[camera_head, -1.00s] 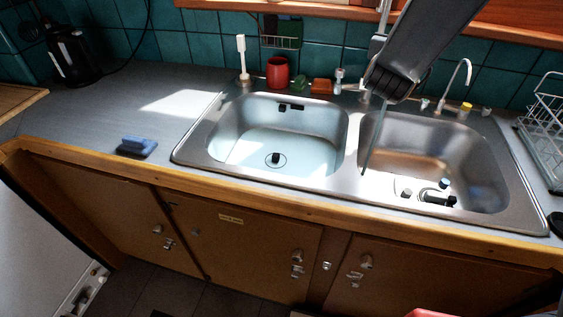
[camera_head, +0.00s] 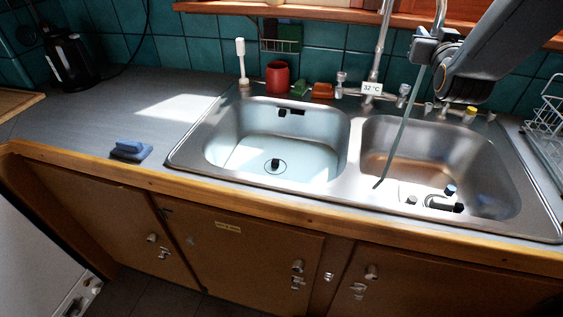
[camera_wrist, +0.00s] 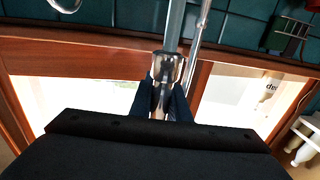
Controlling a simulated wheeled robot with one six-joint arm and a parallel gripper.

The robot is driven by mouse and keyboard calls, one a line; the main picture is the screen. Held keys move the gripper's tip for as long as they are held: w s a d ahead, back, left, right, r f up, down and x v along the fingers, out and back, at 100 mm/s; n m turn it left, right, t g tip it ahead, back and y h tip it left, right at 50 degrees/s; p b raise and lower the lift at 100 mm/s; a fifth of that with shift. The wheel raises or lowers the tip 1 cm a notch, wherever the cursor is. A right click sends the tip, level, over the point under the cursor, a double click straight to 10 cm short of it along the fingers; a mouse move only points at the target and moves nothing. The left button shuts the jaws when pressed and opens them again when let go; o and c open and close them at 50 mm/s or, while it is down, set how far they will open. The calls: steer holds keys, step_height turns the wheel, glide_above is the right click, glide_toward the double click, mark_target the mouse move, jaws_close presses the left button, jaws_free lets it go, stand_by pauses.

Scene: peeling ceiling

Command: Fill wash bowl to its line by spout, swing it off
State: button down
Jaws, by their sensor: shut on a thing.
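My gripper (camera_head: 437,48) is shut on the chrome spout (camera_head: 440,14), above the back of the right basin (camera_head: 470,150). In the wrist view its dark fingers (camera_wrist: 168,100) close around the spout end (camera_wrist: 168,66). A thin stream (camera_head: 404,125) falls from the spout towards the front left of the right basin; its exact landing spot is unclear. The left basin (camera_head: 222,128), seemingly the wash bowl, holds pale bluish water with a dark plug (camera_head: 275,166) in the bottom. I cannot make out a clear fill line. A tap display (camera_head: 372,88) reads 32 °C.
A red cup (camera_head: 277,77), a white brush (camera_head: 241,62) and an orange block (camera_head: 322,90) stand behind the left basin. A blue sponge (camera_head: 130,150) lies on the left counter. A wire rack (camera_head: 548,120) stands at the right. A dark plug and fittings (camera_head: 445,200) lie in the right basin.

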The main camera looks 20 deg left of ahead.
steer(key=w+d+n+y, duration=0.1)
steer(key=y, duration=0.1)
steer(key=w+d+n+y, duration=0.1)
steer(key=d, duration=0.1)
steer(key=shift+w+g+y, duration=0.1)
steer(key=shift+g+y, duration=0.2)
steer(key=shift+y, duration=0.1)
steer(key=shift+w+d, duration=0.1)
steer(key=c, duration=2.1)
jaws_free()
steer(key=shift+w+d+n+y, duration=0.1)
steer(key=shift+d+n+y, duration=0.1)
steer(key=shift+n+y, duration=0.15)
steer(key=shift+o, duration=0.4)
steer(key=shift+a, duration=0.1)
steer(key=o, duration=0.4)
steer(key=shift+o, duration=0.2)
